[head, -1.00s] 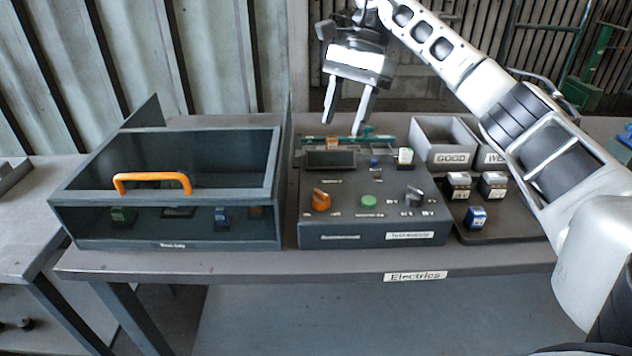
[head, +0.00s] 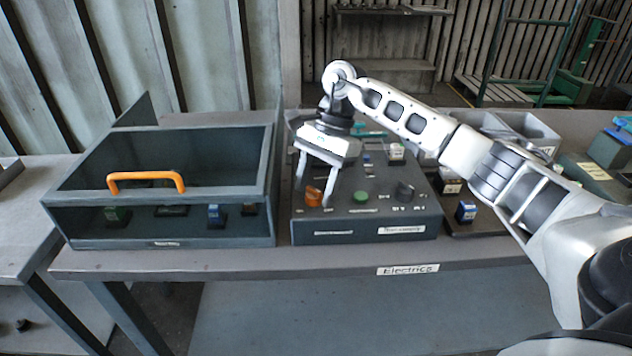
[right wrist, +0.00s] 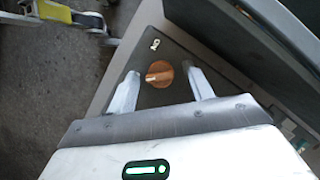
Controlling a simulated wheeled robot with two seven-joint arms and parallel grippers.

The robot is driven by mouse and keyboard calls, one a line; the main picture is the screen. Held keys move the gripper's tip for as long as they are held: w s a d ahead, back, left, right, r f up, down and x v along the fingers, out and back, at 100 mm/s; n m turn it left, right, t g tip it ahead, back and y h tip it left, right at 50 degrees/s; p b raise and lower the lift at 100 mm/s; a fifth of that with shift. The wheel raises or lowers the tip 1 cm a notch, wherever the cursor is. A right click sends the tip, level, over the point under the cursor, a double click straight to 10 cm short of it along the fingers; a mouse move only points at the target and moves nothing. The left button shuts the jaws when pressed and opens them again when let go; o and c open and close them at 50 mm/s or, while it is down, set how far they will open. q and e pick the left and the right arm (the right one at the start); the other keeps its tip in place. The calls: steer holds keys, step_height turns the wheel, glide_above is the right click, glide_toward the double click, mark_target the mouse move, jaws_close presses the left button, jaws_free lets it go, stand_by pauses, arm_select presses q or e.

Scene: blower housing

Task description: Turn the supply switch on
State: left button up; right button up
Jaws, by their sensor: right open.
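The supply switch is an orange rotary knob (head: 314,196) on the front left of the dark control box (head: 365,226). It also shows in the right wrist view as a round orange knob (right wrist: 159,74) with a raised bar. My right gripper (head: 312,196) is open, its fingers pointing down on either side of the knob. In the right wrist view the knob lies between and just beyond the two fingertips (right wrist: 162,80); I cannot tell whether they touch it. An "O"-like white mark (right wrist: 154,44) sits beside the knob. My left gripper is not in view.
A green button (head: 360,197) and a dark knob (head: 405,190) sit to the right on the box. Small blocks and grey bins (head: 528,130) are on the right.

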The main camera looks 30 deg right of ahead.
steer(key=c, duration=1)
